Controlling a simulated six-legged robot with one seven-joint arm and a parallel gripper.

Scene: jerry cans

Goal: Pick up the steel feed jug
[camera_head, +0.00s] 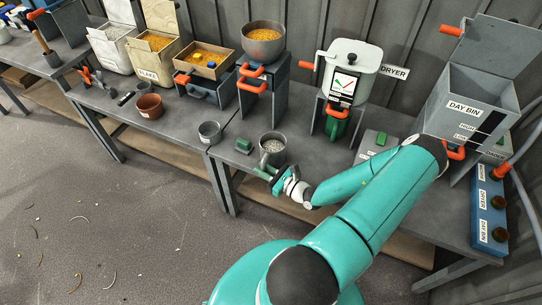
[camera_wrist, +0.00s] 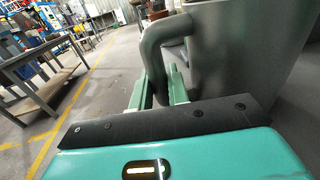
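The steel feed jug (camera_head: 272,157) is a grey metal jug holding pale pellets. It stands upright near the front edge of the bench. My gripper (camera_head: 268,174) is at its near side, low by the handle. In the wrist view the jug's grey wall (camera_wrist: 240,55) fills the right, and its thick curved handle (camera_wrist: 152,48) passes between the two green fingers of my gripper (camera_wrist: 160,90). The fingers sit close on both sides of the handle, with little gap visible, and look shut on it. The fingertips are partly hidden by the handle.
A grey cup (camera_head: 210,132) and a brown pot (camera_head: 149,106) stand to the left. A white dryer (camera_head: 352,70) and the day bin (camera_head: 470,105) stand to the right. The floor in front is open.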

